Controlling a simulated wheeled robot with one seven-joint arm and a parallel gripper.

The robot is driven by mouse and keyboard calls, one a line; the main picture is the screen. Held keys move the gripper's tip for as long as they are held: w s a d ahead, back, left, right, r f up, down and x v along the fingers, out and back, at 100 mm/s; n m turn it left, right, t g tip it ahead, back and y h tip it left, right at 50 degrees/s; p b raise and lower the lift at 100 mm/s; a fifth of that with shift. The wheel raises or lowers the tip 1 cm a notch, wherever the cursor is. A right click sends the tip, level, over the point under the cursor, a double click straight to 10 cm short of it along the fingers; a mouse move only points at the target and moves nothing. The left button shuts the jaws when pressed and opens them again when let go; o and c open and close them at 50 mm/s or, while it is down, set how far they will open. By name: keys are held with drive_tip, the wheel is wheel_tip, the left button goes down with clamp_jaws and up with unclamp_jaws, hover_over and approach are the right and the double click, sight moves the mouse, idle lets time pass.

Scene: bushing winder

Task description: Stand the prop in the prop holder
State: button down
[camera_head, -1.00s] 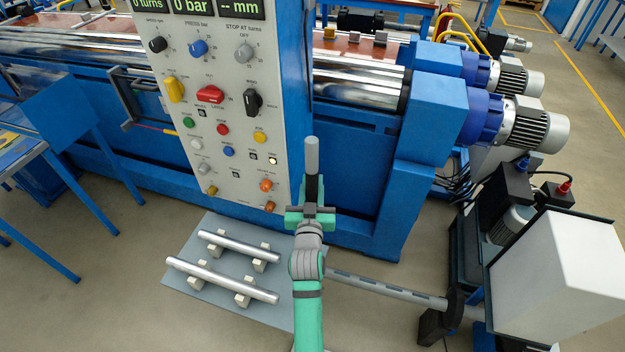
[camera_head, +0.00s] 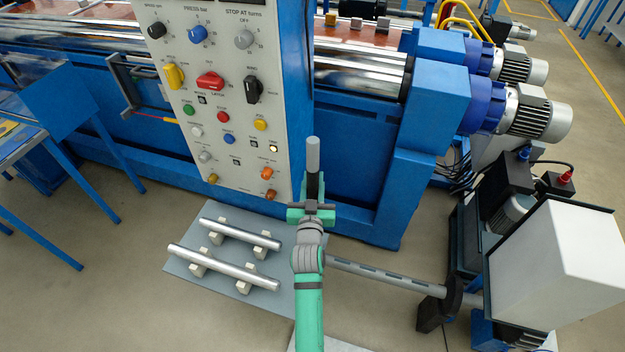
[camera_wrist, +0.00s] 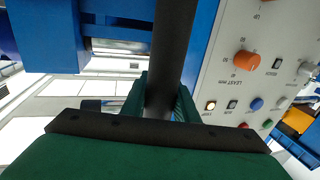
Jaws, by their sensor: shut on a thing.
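My gripper (camera_head: 312,210) is shut on the prop, a round bar (camera_head: 313,155) with a light grey upper end and a dark lower part. The prop stands close to upright above the gripper, in front of the blue machine frame right of the control panel. In the wrist view the dark length of the prop (camera_wrist: 174,50) rises from between the green fingers (camera_wrist: 165,100). Its end below the fingers is hidden in the head view. I cannot tell for sure which part is the prop holder.
The control panel (camera_head: 225,110) stands just left of the prop. Two shiny bars (camera_head: 225,265) rest on pale blocks on a grey mat (camera_head: 185,275) on the floor. A grey slotted beam (camera_head: 385,277) runs low to the right towards a white box (camera_head: 550,260).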

drive_tip(key=shift+f, duration=0.25)
idle(0.7)
drive_tip(key=c, duration=1.3)
unclamp_jaws()
drive_tip(key=s, duration=1)
drive_tip(key=shift+s+a+f, duration=0.1)
drive_tip(key=shift+s+a, duration=0.2)
drive_tip(key=shift+s, duration=0.1)
drive_tip(key=s+f+g+y, duration=0.1)
drive_tip(key=s+f, duration=0.2)
drive_tip(key=s, duration=0.8)
drive_tip(key=s+f, duration=0.4)
drive_tip(key=s, duration=0.7)
drive_tip(key=s+r, duration=0.2)
drive_tip(key=s, duration=0.6)
drive_tip(key=s+r+g, duration=0.1)
drive_tip(key=s+r, duration=0.2)
drive_tip(key=s, duration=0.6)
drive_tip(key=shift+s+d+n+g, duration=0.15)
drive_tip(key=shift+s+n+g, duration=0.1)
drive_tip(key=shift+n+g, duration=0.05)
